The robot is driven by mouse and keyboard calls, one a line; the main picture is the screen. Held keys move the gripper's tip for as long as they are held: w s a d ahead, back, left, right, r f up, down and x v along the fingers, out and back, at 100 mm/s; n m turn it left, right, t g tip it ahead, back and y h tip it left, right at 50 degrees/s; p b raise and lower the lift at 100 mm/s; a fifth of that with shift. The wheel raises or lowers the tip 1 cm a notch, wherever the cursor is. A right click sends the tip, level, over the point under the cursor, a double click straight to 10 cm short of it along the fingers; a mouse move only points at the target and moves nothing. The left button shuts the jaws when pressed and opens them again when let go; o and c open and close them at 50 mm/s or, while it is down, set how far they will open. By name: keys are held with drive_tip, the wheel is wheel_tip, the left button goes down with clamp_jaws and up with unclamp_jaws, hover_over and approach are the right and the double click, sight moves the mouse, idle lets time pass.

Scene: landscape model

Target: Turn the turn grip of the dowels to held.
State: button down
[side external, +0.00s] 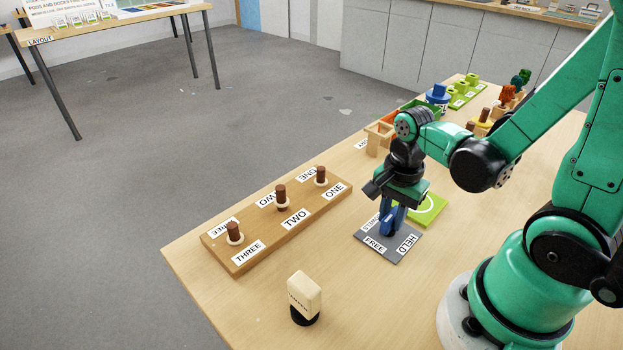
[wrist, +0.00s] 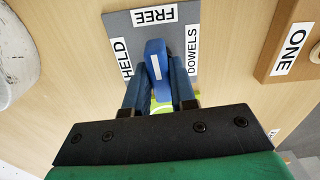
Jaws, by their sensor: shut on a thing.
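The turn grip (wrist: 156,52) is a blue bar with a white line, on a grey plate (wrist: 190,16) labelled FREE, HELD and DOWELS. In the wrist view its white line points roughly toward FREE, with HELD to the left. My gripper (wrist: 158,72) is shut on the turn grip, one blue finger on each side. In the side view my gripper (side external: 391,222) points down over the grey plate (side external: 397,252) and mostly hides the grip. Brown dowels (side external: 281,191) stand in pale rings on a wooden board (side external: 262,237) labelled ONE, TWO and THREE.
A cream block on a black base (side external: 304,295) stands near the table's front. A green plate with a pale ring (side external: 432,208) lies just behind the grey plate. A wooden frame (side external: 378,137) and several coloured pieces stand farther back.

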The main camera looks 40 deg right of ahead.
sight(393, 214)
drive_tip(key=n, duration=0.3)
drive_tip(key=shift+n, duration=0.4)
drive_tip(key=n, duration=0.4)
drive_tip(key=shift+n, duration=0.3)
drive_tip(key=n, duration=0.4)
drive_tip(key=shift+n, duration=2.5)
drive_tip(key=c, duration=0.7)
unclamp_jaws()
drive_tip(key=shift+r, duration=2.85)
